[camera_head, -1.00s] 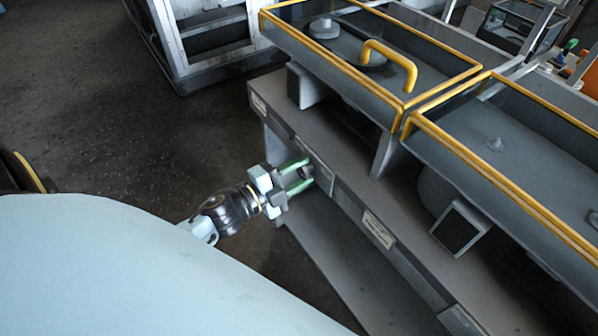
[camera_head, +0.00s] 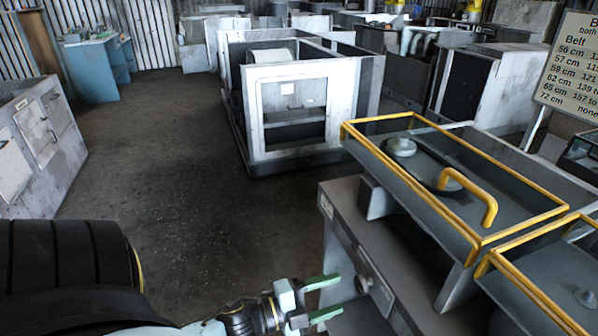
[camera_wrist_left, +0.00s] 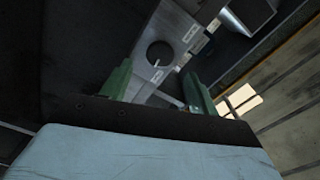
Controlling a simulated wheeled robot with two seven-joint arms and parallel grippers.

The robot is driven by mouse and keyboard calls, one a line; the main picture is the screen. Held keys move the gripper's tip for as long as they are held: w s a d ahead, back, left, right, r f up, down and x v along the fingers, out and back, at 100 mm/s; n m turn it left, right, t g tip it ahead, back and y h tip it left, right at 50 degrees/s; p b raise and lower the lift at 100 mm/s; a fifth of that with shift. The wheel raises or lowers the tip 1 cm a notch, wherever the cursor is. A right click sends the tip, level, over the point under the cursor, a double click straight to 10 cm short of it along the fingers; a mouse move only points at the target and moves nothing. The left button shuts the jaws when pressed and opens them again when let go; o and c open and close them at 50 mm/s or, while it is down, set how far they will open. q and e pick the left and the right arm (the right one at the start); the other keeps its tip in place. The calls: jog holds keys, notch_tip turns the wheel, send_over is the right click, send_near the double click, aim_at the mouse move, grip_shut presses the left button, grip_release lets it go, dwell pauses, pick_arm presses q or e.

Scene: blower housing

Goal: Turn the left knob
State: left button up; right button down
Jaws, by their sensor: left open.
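A round knob (camera_head: 363,284) sits on the front panel of the grey bench unit, at the lower middle of the head view. In the left wrist view the knob (camera_wrist_left: 159,53) is dark and shows a pale pointer mark toward its lower edge. My left gripper (camera_head: 338,296) is open and empty, its green fingers pointing at the panel just left of the knob. In the left wrist view the fingers of my left gripper (camera_wrist_left: 156,80) are apart, with the knob beyond and between them. I see no contact. My right gripper is out of view.
The grey bench (camera_head: 345,192) carries yellow-railed trays (camera_head: 415,195) with a yellow handle (camera_head: 478,192). A white framed housing (camera_head: 292,105) stands behind on the floor. A grey cabinet (camera_head: 40,135) is at the left. The dark floor (camera_head: 170,175) between them is clear.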

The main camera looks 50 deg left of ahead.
pick_arm(q)
jog(key=v, duration=0.6)
jog(key=shift+s, duration=0.4)
jog(key=shift+a, duration=0.15)
jog(key=s+a+f+n+g+y, duration=0.15)
jog(key=f+n, duration=0.25)
jog(key=f, duration=0.5)
jog(key=s+f+n+g+y, duration=0.3)
jog(key=f, duration=0.7)
jog(key=s+a+f+n+g+y, duration=0.15)
jog(key=f+n, duration=0.25)
jog(key=f, duration=0.5)
jog(key=s+d+f+n+g, duration=0.2)
jog(key=s+f+g, duration=0.2)
jog(key=s+f, duration=0.3)
jog(key=s+d+f+n+g+y, duration=0.1)
jog(key=s+f+g, duration=0.4)
jog(key=s, duration=0.7)
jog(key=shift+d+f+n+g+y, duration=0.3)
jog(key=shift+d+f+n, duration=0.5)
jog(key=shift+d+f, duration=0.15)
jog(key=shift+s+a, duration=0.1)
